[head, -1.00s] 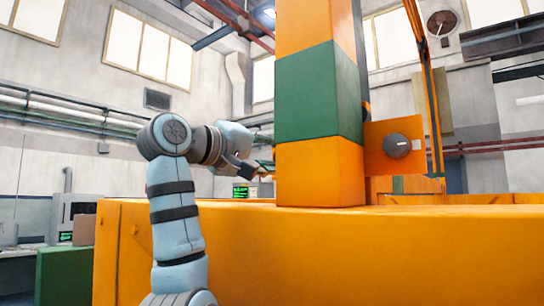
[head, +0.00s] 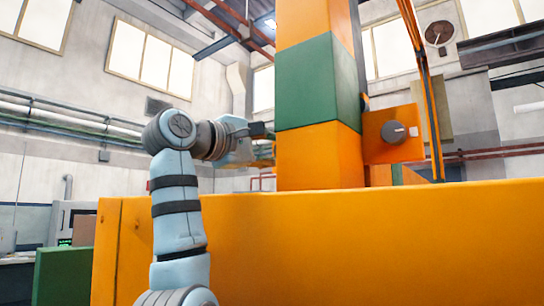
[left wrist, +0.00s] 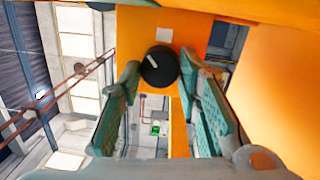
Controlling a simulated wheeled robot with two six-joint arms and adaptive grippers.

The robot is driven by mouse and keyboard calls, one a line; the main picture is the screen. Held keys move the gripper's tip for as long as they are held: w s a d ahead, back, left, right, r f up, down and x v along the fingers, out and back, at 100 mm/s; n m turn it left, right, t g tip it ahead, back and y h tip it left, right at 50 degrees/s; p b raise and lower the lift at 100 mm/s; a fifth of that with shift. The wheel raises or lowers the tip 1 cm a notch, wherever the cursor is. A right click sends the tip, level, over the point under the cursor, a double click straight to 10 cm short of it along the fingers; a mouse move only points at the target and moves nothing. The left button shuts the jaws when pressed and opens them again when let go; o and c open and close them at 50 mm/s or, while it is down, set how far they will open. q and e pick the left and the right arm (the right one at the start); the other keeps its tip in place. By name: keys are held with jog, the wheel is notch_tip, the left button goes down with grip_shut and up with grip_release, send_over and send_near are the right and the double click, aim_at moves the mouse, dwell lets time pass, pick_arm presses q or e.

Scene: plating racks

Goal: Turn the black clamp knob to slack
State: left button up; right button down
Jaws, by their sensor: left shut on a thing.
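A black round clamp knob (left wrist: 160,66) with a pale mark on its face sits on an orange plate (left wrist: 139,28) in the left wrist view. The mark is slanted. My left gripper (left wrist: 160,68) is shut on this knob, one teal finger on each side. In the head view my left gripper (head: 260,148) is at the left edge of the orange and green post (head: 318,82), and the knob it holds cannot be made out there. My right gripper is not in view.
A grey-black knob (head: 393,132) on another visible orange plate (head: 380,153) stands right of the post, apart from my gripper. A wide orange beam (head: 330,245) crosses the front. The post stands close beside my left gripper.

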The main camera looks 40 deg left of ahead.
pick_arm(q)
jog(key=n+y+b, duration=0.1)
jog(key=n+b, duration=0.1)
jog(key=n, duration=0.4)
jog(key=shift+f, duration=0.1)
jog(key=shift+d+n+t+y+b, duration=0.1)
jog(key=shift+n+t+y+b, duration=0.15)
jog(key=shift+n, duration=0.95)
jog(key=shift+n+t+y+b, duration=0.15)
jog(key=shift+n+b, duration=0.2)
jog(key=shift+n, duration=0.85)
jog(key=o, duration=1)
jog(key=shift+o, duration=0.8)
jog(key=shift+w, duration=0.15)
jog(key=s+f, duration=0.1)
jog(key=s, duration=1.1)
jog(key=shift+d+f, duration=0.15)
